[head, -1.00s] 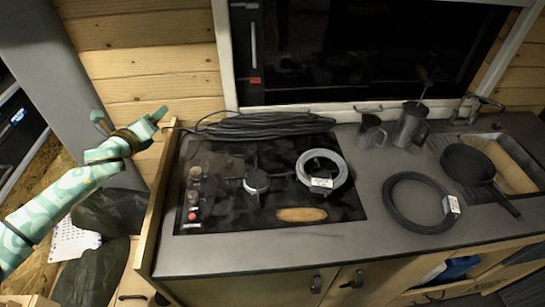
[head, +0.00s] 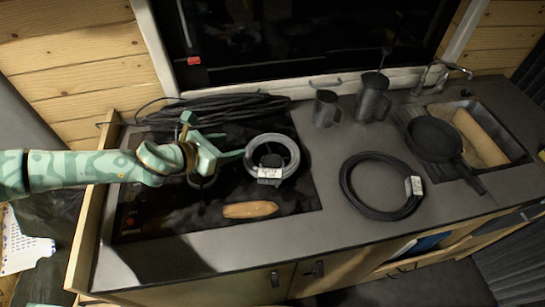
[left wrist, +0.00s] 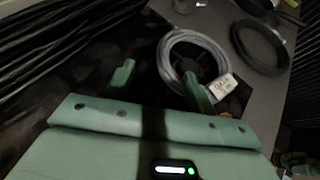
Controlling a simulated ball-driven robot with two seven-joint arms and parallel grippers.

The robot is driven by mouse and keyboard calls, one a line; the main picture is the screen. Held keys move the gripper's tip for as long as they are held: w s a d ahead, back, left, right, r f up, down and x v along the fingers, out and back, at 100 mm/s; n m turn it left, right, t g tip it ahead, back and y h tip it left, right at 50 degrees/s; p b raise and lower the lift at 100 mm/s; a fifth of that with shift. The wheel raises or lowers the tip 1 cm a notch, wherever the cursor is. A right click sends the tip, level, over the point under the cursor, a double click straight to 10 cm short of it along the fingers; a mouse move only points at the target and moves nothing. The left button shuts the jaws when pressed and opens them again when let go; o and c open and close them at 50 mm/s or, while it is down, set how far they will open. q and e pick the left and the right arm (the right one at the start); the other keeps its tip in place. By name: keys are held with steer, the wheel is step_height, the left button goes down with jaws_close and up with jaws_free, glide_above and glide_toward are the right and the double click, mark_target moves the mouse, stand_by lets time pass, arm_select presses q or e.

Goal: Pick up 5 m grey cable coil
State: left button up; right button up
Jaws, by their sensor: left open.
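The grey cable coil (head: 285,142) lies on the black hob, with a white label (head: 269,173) at its front. It also shows in the left wrist view (left wrist: 171,72), just beyond my fingers. My left gripper (head: 232,144) is open and empty, just left of the coil in the head view. In the left wrist view its two fingers (left wrist: 160,84) stand apart, and the right one overlaps the coil's near side in the picture. I cannot tell whether it touches. My right gripper is not in view.
A black cable coil (head: 345,185) with a label lies on the counter to the right. A wooden-looking oval piece (head: 250,210) lies in front on the hob. A black cable bundle (head: 240,104) lies behind.

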mark_target(251, 143)
arm_select(q)
steer(key=x, duration=0.3)
steer(key=shift+w+d+b, duration=0.15)
steer(key=shift+d+b, duration=0.05)
steer(key=shift+b, duration=0.1)
steer(key=x, duration=0.1)
steer(key=b+x, duration=0.1)
steer(key=x, duration=0.2)
steer(key=shift+d+f+b, duration=0.35)
steer(key=shift+f, duration=0.1)
steer(key=shift+w+d+f, duration=0.1)
steer(key=shift+w+d, duration=0.05)
steer(key=shift+c, duration=1.2)
jaws_close()
